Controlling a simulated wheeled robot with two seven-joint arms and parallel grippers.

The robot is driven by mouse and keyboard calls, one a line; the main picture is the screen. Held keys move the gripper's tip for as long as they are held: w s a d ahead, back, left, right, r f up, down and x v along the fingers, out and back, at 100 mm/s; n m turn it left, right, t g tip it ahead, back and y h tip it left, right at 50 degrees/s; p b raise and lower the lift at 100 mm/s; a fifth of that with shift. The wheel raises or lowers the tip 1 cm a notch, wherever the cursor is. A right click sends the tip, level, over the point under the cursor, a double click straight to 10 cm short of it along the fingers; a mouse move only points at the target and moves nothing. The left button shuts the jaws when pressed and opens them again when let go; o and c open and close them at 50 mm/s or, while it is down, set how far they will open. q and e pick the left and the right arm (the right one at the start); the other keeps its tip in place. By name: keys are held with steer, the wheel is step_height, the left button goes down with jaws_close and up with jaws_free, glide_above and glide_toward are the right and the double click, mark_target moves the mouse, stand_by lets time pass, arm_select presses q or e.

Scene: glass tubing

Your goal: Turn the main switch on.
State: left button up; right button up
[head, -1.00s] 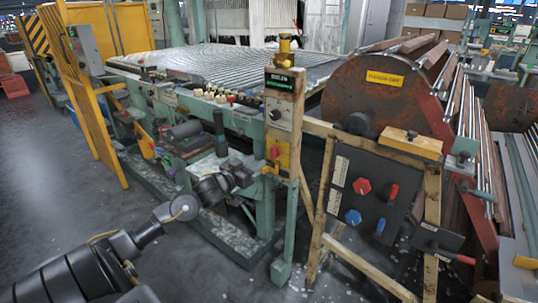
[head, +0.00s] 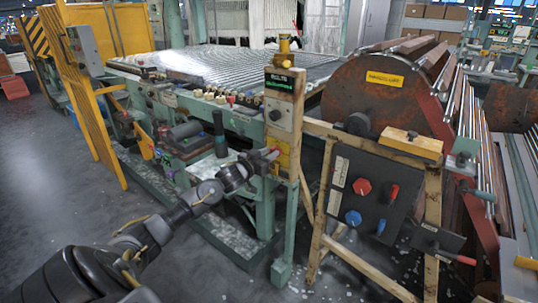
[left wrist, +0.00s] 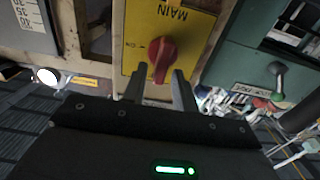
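The main switch is a red rotary knob (left wrist: 163,50) on a yellow plate (left wrist: 190,32) marked MAIN, upside down in the left wrist view. An "ON" mark sits beside the knob. In the head view the yellow plate (head: 284,158) is on the post, and the knob is mostly hidden by my left gripper (head: 264,160). In the left wrist view the fingers of my left gripper (left wrist: 160,72) are apart, one on each side of the knob's near end. I cannot tell whether they touch it. My right gripper is not in view.
A green display box (head: 280,82) and a grey switch box (head: 279,114) sit above the plate. A dark panel (head: 375,185) with red and blue knobs stands to the right. In the left wrist view a green box (left wrist: 245,75) with a lever is beside the plate.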

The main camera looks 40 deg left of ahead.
arm_select(q)
steer(key=shift+d, duration=0.1)
jaws_close()
